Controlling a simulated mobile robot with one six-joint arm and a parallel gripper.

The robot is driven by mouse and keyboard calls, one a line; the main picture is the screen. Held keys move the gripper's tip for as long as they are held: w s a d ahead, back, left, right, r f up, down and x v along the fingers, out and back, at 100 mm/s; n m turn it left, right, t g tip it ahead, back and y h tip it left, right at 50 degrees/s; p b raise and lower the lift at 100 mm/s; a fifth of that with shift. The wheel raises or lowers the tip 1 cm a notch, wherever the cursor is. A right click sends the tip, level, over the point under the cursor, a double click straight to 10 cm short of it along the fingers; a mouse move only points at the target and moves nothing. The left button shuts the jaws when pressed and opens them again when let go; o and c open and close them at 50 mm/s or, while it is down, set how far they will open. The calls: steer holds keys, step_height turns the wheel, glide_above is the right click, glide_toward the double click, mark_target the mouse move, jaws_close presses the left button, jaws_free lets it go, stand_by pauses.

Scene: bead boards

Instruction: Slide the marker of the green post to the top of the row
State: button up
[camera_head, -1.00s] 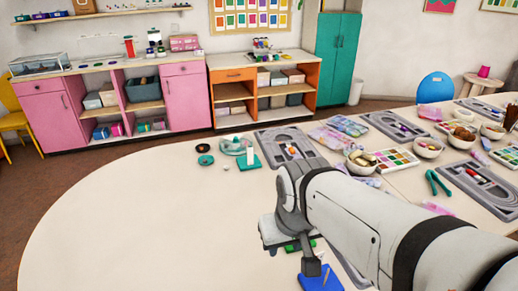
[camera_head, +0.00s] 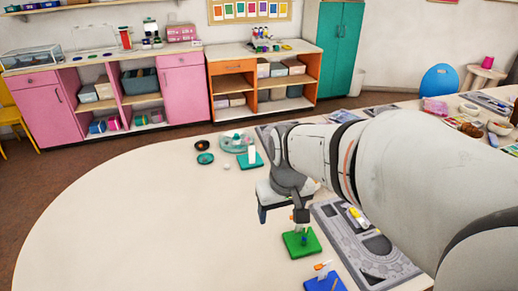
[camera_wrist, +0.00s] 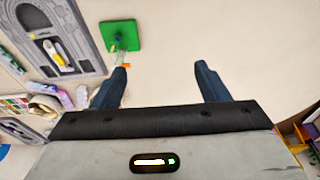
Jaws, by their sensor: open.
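The green post has a square green base (camera_head: 302,243) on the table, right of centre in the head view. Its upright is partly hidden behind a finger of my gripper (camera_head: 281,217). The wrist view shows the base (camera_wrist: 131,34) at top, with a thin, pale upright (camera_wrist: 120,54) above it. A small orange piece, seemingly the marker (camera_wrist: 126,65), shows beside the upright, near the left fingertip. My gripper (camera_wrist: 162,78) is open and empty, its fingers wide apart; the post is off toward the left finger, not centred between them.
A blue post base (camera_head: 322,284) with an orange tag stands in front. A teal base (camera_head: 250,161) with a white piece stands behind, near a clear round dish (camera_head: 236,143). A grey bead board (camera_head: 365,240) lies to the right. The table's left side is clear.

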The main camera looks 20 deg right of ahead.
steer(key=shift+o, duration=0.8)
steer(key=w+d+f+g+p, duration=0.1)
steer(key=w+d+f, duration=0.3)
steer(key=w, duration=0.4)
steer(key=shift+d, duration=0.9)
steer(key=w+d+f+p, duration=0.1)
steer(key=w+d+f, duration=0.1)
steer(key=f, duration=0.5)
steer(key=w+d+f+g+p, duration=0.1)
steer(key=w+d+f, duration=0.2)
steer(key=f, duration=0.5)
steer(key=shift+d+f, duration=0.2)
steer(key=shift+d, duration=0.45)
steer(key=shift+w, duration=0.1)
steer(key=c, duration=1)
steer(key=shift+f+b, duration=0.85)
steer(key=shift+f, duration=0.2)
steer(key=shift+c, duration=0.2)
steer(key=o, duration=1)
